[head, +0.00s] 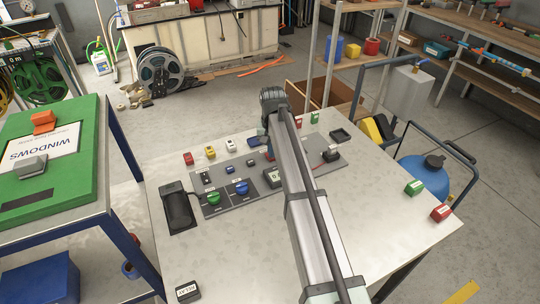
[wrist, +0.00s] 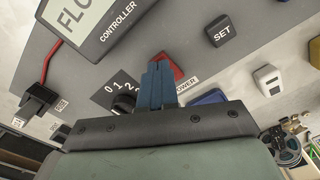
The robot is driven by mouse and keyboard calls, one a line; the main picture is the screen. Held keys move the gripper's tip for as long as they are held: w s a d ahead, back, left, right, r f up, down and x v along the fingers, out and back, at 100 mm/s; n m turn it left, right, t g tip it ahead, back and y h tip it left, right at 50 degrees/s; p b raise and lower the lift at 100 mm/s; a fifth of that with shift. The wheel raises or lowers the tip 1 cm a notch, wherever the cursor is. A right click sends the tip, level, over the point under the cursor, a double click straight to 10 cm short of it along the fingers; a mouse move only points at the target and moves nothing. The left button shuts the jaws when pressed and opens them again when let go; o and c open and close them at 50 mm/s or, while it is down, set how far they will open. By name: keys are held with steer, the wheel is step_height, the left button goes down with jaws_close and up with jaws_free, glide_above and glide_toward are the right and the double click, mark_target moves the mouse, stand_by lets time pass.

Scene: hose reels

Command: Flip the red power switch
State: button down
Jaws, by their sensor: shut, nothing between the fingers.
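The red power switch (wrist: 174,68) shows in the wrist view just beyond my fingertips, partly covered by them. A POWER label (wrist: 187,81) lies beside it. My gripper (wrist: 158,66) is shut, with its blue fingers together and nothing between them. The fingertips overlap the switch's left side in the picture; I cannot tell whether they touch it. In the head view, my arm reaches over the grey control panel (head: 219,208) and hides part of it, and I cannot clearly make out the switch there.
A black dial (wrist: 123,103) sits left of my fingers and a blue part (wrist: 208,97) right of them. The controller box (wrist: 95,22), SET button (wrist: 219,30) and a white switch (wrist: 268,79) are nearby.

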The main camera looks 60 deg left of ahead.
steer(key=shift+f, duration=0.5)
stand_by(0.3)
steer(key=shift+r, duration=3.55)
